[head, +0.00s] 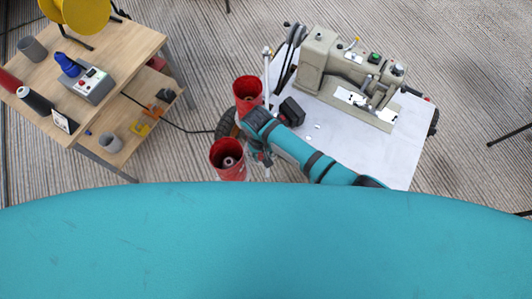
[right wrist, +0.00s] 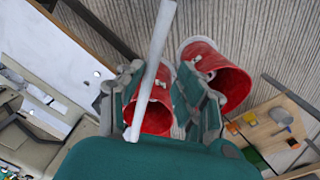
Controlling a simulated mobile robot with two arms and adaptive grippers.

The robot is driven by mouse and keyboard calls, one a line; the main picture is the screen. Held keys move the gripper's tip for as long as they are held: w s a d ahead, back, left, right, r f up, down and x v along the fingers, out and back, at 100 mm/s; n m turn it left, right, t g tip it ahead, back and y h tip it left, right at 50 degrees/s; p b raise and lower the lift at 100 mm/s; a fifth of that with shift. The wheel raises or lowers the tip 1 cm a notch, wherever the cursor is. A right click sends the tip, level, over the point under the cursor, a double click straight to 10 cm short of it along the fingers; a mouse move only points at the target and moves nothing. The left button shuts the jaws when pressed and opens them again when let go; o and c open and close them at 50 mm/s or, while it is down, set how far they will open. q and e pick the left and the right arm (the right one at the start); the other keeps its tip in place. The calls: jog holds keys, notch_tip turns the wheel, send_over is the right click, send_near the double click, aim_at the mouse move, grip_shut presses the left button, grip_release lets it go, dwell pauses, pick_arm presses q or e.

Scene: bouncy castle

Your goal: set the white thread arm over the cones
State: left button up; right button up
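The white thread arm shows as a thin pale bar (head: 267,72) beside the machine table in the head view. In the right wrist view the thread arm (right wrist: 155,50) slants between my fingers, in front of the red holders. The two red cup-like holders (head: 247,88) and (head: 222,148) stand left of the table. A pale cone (head: 229,161) shows inside the nearer one; the contents of the farther are unclear. My right gripper (head: 256,148) is between the holders. Its fingers (right wrist: 162,103) are spread apart, with no clear contact on the bar. My left gripper is out of view.
A beige sewing machine (head: 345,72) sits on the white table (head: 388,153) at the right. A wooden bench (head: 112,50) with spools and a control box (head: 93,84) stands at the left. Patterned floor is clear between the bench and the holders, apart from a black cable.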

jog(key=shift+d, duration=0.1)
notch_tip(320, 180, up, 12)
jog(key=shift+a, duration=0.45)
dwell(0.6)
